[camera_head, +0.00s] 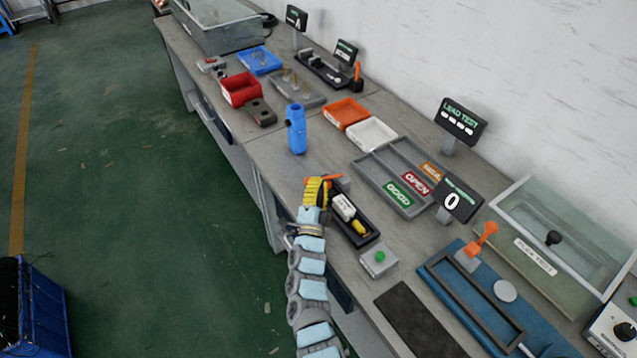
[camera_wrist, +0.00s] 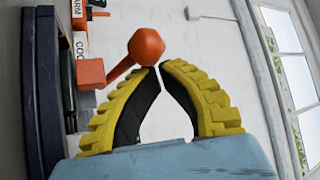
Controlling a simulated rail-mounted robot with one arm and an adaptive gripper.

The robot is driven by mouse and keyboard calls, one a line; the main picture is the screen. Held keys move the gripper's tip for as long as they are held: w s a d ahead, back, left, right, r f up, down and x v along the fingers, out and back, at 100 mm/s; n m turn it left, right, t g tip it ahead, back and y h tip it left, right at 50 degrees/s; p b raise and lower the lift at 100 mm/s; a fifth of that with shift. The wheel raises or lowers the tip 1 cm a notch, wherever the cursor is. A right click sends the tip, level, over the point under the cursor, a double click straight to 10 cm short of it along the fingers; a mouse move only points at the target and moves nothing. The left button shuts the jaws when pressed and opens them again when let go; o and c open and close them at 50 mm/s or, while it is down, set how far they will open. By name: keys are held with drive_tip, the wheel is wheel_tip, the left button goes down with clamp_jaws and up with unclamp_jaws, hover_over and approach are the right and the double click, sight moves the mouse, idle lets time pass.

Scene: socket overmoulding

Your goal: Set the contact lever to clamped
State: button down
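The contact lever is orange with a ball knob (camera_wrist: 146,46) on a short arm that rises from a square orange base (camera_wrist: 91,73). In the head view the orange lever (camera_head: 333,178) shows just past my gripper's tips, at the far end of a dark tray-like fixture (camera_head: 366,239). My gripper (camera_head: 316,181) has yellow ribbed fingers with black inner pads. In the wrist view its tips (camera_wrist: 161,67) nearly meet, with an empty gap behind them. The knob is just beyond the tips, slightly left; I cannot tell whether they touch.
The dark fixture holds a white part (camera_head: 343,206) and a yellow part (camera_head: 360,227). A blue upright part (camera_head: 296,130) stands behind my gripper. A green-button box (camera_head: 379,260) is to the right. A grey sorting tray (camera_head: 372,180) lies towards the wall.

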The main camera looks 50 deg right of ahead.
drive_tip(key=v, duration=1.2)
drive_tip(key=shift+a, duration=0.1)
idle(0.6)
